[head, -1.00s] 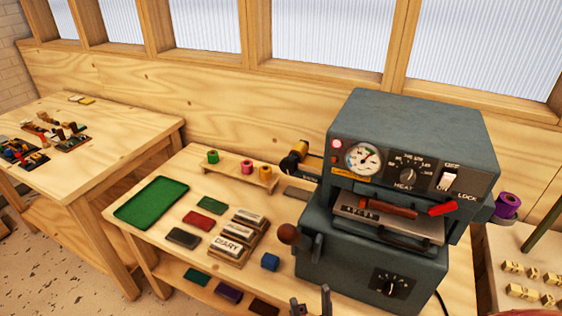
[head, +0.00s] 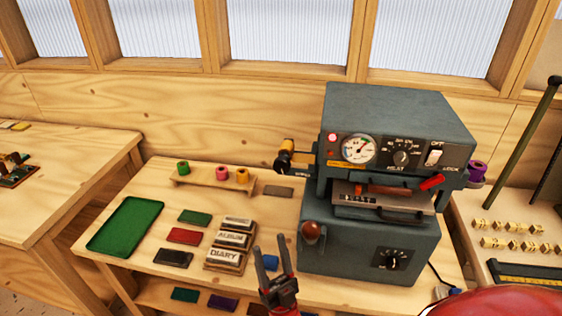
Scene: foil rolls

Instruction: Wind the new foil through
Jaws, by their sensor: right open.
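The grey foil-stamping machine (head: 392,190) stands on the bench, with a gauge, a heat dial and a red-handled lever on its front. A roll of black and gold foil (head: 285,157) sits on the machine's left side. A purple roll (head: 477,170) sits on its right side. My right gripper (head: 272,263) is open and empty, low in front of the machine, near the DIARY block. My left gripper is out of view.
A green tray (head: 125,227) lies at the bench's left. Small coloured covers (head: 184,236) and labelled blocks (head: 226,259) lie between tray and machine. Brass type pieces (head: 515,228) lie on the right-hand surface. My red arm part fills the lower right corner.

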